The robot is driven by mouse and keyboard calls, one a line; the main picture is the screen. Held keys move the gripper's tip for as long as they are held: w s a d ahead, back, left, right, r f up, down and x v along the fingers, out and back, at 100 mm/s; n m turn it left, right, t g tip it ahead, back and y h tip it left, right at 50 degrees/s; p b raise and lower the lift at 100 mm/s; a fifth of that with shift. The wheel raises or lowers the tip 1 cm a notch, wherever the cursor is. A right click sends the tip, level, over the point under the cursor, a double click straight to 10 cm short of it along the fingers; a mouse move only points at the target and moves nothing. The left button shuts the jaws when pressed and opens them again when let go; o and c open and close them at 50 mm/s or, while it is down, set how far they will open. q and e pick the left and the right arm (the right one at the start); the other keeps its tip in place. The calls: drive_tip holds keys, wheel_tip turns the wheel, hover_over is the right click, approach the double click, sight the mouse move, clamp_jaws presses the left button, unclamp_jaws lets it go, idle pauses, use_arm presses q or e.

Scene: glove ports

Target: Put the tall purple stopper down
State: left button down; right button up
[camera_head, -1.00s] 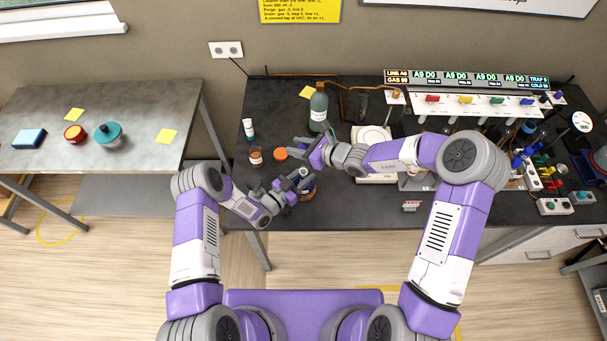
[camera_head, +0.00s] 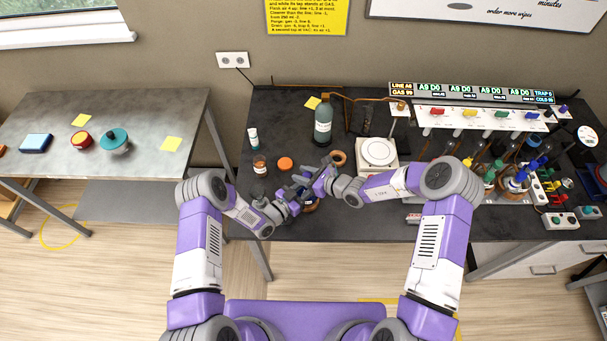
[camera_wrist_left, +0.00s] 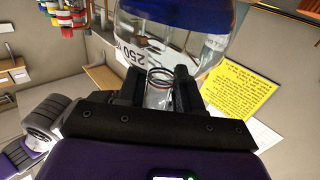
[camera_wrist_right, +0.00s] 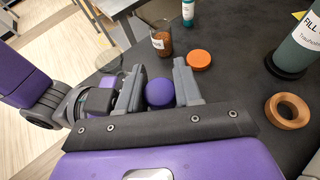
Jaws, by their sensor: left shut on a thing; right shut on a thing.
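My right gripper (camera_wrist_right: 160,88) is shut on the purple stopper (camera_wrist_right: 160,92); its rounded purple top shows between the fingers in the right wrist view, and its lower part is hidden. In the head view my right gripper (camera_head: 306,184) is above the dark bench, close beside my left gripper (camera_head: 290,200). My left gripper (camera_wrist_left: 160,88) is shut on the neck of a clear flask (camera_wrist_left: 150,45) marked 250, with blue in its far end. In the head view the flask is mostly hidden behind the grippers.
An empty cork ring (camera_head: 338,158) lies behind my right gripper. An orange disc (camera_head: 285,164), a brown jar (camera_head: 260,165), a white tube (camera_head: 253,138) and a grey-green bottle (camera_head: 323,122) stand nearby. A white balance (camera_head: 378,152) is to the right. The bench's front left is mostly clear.

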drive_tip(key=o, duration=1)
drive_tip(key=shift+r, duration=0.1)
drive_tip(key=v, duration=1.2)
use_arm(q)
drive_tip(key=c, duration=0.7)
unclamp_jaws()
